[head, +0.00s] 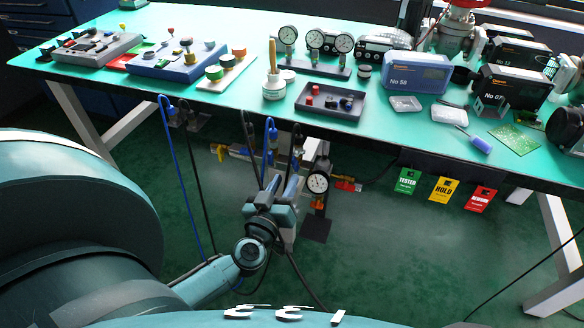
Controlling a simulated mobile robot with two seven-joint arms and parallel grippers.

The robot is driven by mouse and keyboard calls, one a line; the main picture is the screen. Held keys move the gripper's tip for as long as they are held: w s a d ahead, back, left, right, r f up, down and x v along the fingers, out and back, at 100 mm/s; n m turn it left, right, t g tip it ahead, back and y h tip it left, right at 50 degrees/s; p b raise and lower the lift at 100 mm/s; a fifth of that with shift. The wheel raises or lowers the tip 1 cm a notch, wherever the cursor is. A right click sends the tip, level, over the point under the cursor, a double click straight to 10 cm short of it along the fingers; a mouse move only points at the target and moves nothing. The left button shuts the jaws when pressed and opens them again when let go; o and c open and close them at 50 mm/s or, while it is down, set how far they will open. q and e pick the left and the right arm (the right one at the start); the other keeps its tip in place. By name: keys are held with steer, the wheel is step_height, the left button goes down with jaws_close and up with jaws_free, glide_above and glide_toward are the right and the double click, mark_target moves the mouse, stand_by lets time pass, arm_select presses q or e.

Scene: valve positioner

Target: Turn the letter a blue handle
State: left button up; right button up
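My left gripper (277,190) reaches in below the front edge of the workbench, its arm coming from the lower left. Its fingers point away from me and overlap the pipework behind. I cannot tell whether they are apart or shut, or whether they touch anything. My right gripper is out of view.
The green-topped workbench (225,118) holds instruments, gauges and boxes above the gripper. Blue and black cables (168,130) hang in front of and around the pipework. TESTED (408,181), HOLD (443,189) and red tags hang at the right.

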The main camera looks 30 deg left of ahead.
mark_target(293, 166)
arm_select(q)
steer(key=x, duration=0.5)
steer(key=shift+w+b, duration=0.3)
steer(key=shift+w, duration=0.1)
steer(key=shift+c, duration=0.3)
jaws_close()
